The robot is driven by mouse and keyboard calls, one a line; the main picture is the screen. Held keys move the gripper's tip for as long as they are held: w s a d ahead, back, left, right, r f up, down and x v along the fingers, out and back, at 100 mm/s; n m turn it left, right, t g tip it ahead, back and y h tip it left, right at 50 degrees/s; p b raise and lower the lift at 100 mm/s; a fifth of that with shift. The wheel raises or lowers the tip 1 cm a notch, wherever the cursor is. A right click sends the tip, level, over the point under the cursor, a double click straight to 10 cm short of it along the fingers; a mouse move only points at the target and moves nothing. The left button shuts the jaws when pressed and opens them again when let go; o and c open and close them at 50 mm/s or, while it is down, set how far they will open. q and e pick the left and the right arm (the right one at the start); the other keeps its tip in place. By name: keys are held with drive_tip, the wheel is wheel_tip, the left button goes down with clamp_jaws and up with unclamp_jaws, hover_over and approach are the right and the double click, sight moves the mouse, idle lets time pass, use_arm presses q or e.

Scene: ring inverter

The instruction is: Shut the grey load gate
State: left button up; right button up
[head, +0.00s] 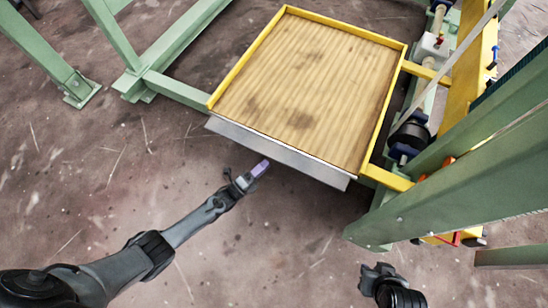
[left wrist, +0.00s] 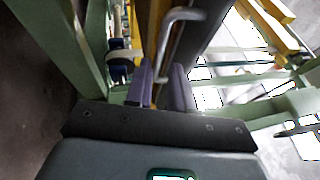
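The grey load gate (head: 280,153) is a long flat panel along the near edge of the wood-floored platform (head: 310,80). It slopes outward from the yellow rim. My left gripper (head: 263,168) has purple fingertips and is just in front of the gate's lower edge, left of its middle. In the left wrist view, a bent metal handle (left wrist: 172,45) runs down between the two purple fingers (left wrist: 162,90). The fingers are apart, and I cannot tell whether they touch the handle. My right gripper (head: 378,272) is low at the right, away from the gate; its fingers are unclear.
Green steel beams (head: 460,170) and rollers (head: 412,130) stand right of the platform. Another green frame (head: 150,80) stands at the left. The stained floor (head: 110,170) in front of the gate is clear apart from my arms.

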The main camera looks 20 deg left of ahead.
sight(274, 157)
use_arm(q)
drive_tip(key=shift+b+x, duration=0.6)
drive_tip(key=shift+x, duration=2.1)
clamp_jaws()
